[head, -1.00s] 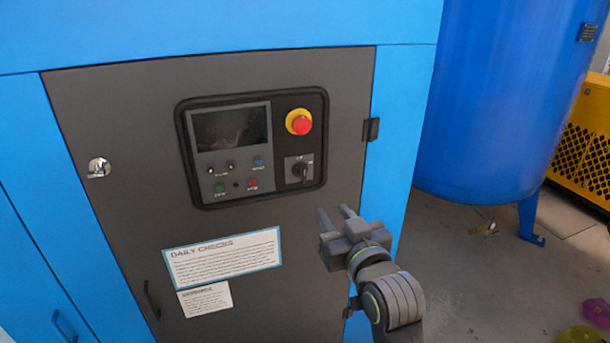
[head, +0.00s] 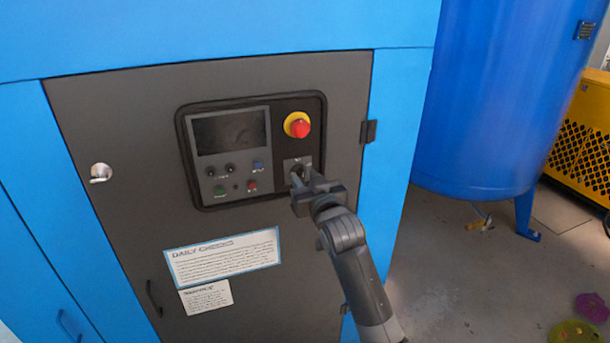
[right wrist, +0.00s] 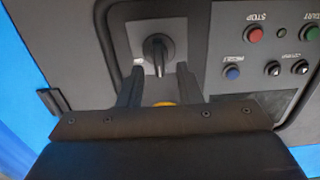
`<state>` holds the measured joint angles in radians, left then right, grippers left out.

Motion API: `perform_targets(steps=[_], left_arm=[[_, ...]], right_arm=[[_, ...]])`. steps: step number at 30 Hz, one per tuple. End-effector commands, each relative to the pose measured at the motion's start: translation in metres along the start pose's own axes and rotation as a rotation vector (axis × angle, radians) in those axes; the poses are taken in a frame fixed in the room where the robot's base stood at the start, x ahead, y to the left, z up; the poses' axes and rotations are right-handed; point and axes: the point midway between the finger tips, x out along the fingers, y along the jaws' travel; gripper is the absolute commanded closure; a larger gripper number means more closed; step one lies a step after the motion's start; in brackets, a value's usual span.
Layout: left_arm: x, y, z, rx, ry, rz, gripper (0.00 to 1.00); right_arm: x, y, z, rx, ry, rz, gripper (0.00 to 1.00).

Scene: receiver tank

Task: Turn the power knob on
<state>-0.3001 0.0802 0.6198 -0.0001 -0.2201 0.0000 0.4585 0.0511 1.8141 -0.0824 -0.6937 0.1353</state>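The power knob (right wrist: 158,52) is a black rotary handle on a light square plate, seen in the right wrist view. Its handle points down toward my gripper in that view. In the head view the knob's plate (head: 291,163) sits low on the right of the control panel and is partly hidden by my right gripper (head: 305,180). In the right wrist view my right gripper (right wrist: 158,85) is open. Its two fingers stand on either side of the knob's lower end, and I cannot tell whether they touch it. My left gripper is in no view.
A red emergency stop button (head: 299,126) with a yellow collar sits just above the knob. A dark screen (head: 230,132) and several small buttons are to its left.

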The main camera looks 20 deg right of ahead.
Motion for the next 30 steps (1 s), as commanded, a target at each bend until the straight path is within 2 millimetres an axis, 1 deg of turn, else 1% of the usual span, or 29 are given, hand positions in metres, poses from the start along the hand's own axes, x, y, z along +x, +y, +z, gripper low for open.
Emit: perform_targets(steps=[4, 13, 14, 21, 30], left_arm=[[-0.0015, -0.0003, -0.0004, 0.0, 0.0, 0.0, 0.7], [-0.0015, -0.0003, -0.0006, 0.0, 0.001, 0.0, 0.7], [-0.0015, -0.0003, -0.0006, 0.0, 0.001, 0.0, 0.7], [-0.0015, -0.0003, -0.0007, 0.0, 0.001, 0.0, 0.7], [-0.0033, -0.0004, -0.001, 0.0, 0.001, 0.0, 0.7]], right_arm=[[0.0074, 0.0002, -0.0008, -0.002, 0.001, 0.0, 0.68], [0.0089, 0.0003, -0.0002, -0.001, 0.001, 0.0, 0.68], [0.0088, 0.0003, -0.0002, -0.001, 0.001, 0.0, 0.7], [0.0087, 0.0002, -0.0001, -0.001, 0.001, 0.0, 1.0], [0.0086, 0.0003, -0.0004, 0.013, 0.0, 0.0, 1.0]])
